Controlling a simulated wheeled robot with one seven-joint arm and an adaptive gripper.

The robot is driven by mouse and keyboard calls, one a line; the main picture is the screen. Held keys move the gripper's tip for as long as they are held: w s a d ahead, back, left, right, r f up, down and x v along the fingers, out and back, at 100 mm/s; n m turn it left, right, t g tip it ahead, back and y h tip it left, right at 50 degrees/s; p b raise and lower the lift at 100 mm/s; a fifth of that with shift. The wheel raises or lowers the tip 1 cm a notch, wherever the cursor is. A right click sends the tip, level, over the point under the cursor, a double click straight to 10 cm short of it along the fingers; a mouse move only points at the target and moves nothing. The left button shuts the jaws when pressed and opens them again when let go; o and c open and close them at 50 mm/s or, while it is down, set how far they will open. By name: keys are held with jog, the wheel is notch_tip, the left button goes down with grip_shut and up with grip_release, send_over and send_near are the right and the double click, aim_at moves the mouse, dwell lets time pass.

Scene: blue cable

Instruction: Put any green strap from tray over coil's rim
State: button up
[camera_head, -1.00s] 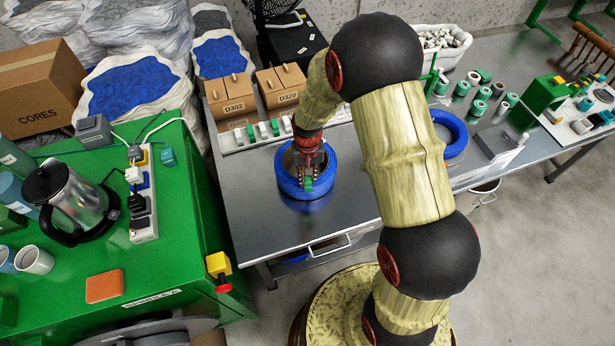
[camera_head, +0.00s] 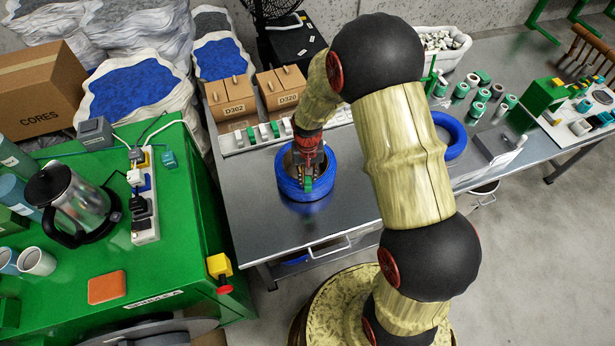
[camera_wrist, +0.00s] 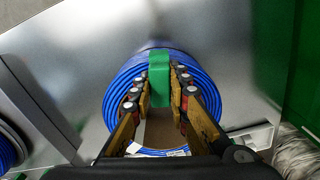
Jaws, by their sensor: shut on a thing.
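The blue cable coil (camera_head: 290,192) lies flat on the grey metal table, and its ring fills the middle of the wrist view (camera_wrist: 121,85). My gripper (camera_head: 307,182) points down at the coil's near side in the head view. Its fingers (camera_wrist: 160,92) are shut on a green strap (camera_wrist: 159,72), which lies across the coil's rim in the wrist view. The strap also shows as a small green patch in the head view (camera_head: 308,184). Its lower ends are hidden, so I cannot tell how far down it sits. The white tray (camera_head: 229,143) behind the coil holds several green and white pieces.
Two cardboard boxes (camera_head: 232,98) stand behind the tray. Another blue coil (camera_head: 455,134) lies to the right, partly behind my arm. Several green-and-white spools (camera_head: 479,109) stand further right. The table left and in front of the coil is clear.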

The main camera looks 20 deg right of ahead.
jog(key=shift+f, duration=0.15)
jog(key=shift+f+b, duration=0.3)
jog(key=shift+f, duration=0.05)
jog(key=shift+f+b, duration=0.35)
jog(key=shift+f, duration=0.3)
dwell(0.5)
jog(key=shift+r, duration=0.2)
jog(key=shift+r+p, duration=0.35)
jog(key=shift+p, duration=0.05)
jog(key=shift+r, duration=0.3)
dwell(0.4)
jog(key=shift+r+p, duration=0.3)
jog(key=shift+p, duration=0.15)
jog(key=shift+f+b, duration=0.65)
jog(key=shift+f, duration=0.55)
dwell(0.3)
